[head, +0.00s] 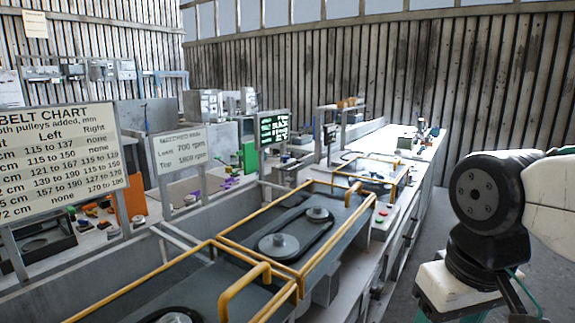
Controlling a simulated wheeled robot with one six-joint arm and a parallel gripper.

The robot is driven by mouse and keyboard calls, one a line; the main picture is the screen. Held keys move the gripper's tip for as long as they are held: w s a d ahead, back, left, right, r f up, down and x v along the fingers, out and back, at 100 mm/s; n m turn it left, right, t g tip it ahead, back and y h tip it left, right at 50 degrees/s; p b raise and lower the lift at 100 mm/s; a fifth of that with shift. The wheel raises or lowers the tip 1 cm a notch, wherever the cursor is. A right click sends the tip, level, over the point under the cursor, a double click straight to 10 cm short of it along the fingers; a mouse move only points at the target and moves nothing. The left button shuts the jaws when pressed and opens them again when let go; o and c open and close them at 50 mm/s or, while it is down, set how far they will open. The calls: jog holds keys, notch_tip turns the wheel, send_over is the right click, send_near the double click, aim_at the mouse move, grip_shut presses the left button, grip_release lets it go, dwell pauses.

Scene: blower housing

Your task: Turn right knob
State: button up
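No knob can be made out clearly in the head view. A small control panel (385,220) with a red and a green button sits on the bench front, right of the middle yellow-framed guard (262,268). Inside that guard lie a larger grey pulley (279,245) and a smaller pulley (317,213) with a dark belt around them. My arm's black and white links fill the right side of the view, apart from the bench. My gripper is not in view.
A belt chart sign (62,160), an rpm sign (180,155) and a dark display with green text (273,128) stand along the bench. Another yellow guard (372,172) is farther back. Grey floor (440,215) is open between the bench and my arm.

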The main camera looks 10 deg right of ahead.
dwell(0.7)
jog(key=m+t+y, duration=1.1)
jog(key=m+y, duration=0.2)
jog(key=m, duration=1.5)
send_near(381, 294)
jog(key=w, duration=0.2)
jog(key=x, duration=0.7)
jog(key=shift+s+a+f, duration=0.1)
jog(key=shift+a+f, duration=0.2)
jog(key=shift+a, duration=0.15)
